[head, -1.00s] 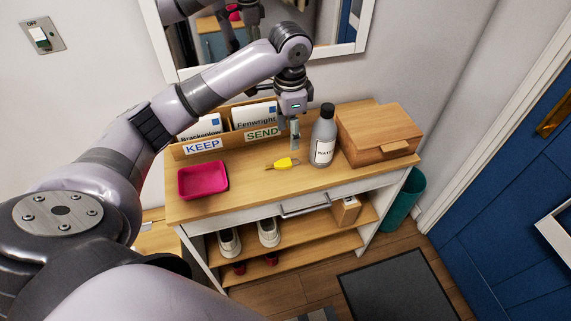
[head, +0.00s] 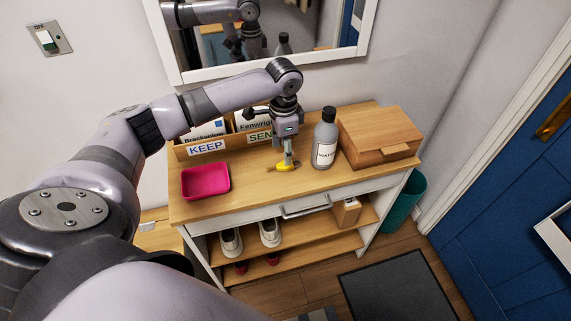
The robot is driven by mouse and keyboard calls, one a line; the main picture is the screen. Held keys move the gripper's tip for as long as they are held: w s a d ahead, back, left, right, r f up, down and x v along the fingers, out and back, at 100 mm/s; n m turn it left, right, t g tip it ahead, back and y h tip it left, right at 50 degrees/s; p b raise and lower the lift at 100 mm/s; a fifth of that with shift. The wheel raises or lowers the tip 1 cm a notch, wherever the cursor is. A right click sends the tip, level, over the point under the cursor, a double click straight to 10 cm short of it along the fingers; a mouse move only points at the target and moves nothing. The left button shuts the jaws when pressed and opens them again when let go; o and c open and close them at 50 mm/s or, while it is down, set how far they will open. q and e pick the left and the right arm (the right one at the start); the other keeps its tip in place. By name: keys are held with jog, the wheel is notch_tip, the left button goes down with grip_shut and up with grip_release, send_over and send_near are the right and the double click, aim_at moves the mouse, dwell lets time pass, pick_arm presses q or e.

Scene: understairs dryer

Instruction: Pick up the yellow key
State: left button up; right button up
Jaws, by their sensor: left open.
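The yellow key (head: 281,168) lies on the wooden top of the shoe cabinet, between the pink tray and the grey bottle. Its yellow head shows, and a thin end points left. My left gripper (head: 287,160) points down right at the key, its fingers overlapping the key's head in the head view. The gripper is open. The fingers hide part of the key, and I cannot tell whether they touch it. My right gripper is not in view.
A grey bottle (head: 325,140) stands close to the right of the gripper. A wooden box (head: 378,136) is beyond it. A pink tray (head: 205,181) sits at left. The letter holder marked KEEP (head: 207,147) and SEND stands behind. The front strip of the cabinet top (head: 255,198) is clear.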

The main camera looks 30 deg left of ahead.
aim_at(280, 167)
pick_arm(q)
jog(key=shift+w+d+f+p, duration=0.1)
jog(key=shift+f+p, duration=0.2)
jog(key=shift+f, duration=1.05)
jog(key=shift+d+f+p, duration=0.1)
jog(key=shift+f+p, duration=0.2)
jog(key=shift+f, duration=1)
jog(key=shift+c, duration=0.5)
jog(key=c, duration=1)
jog(key=shift+r, duration=0.15)
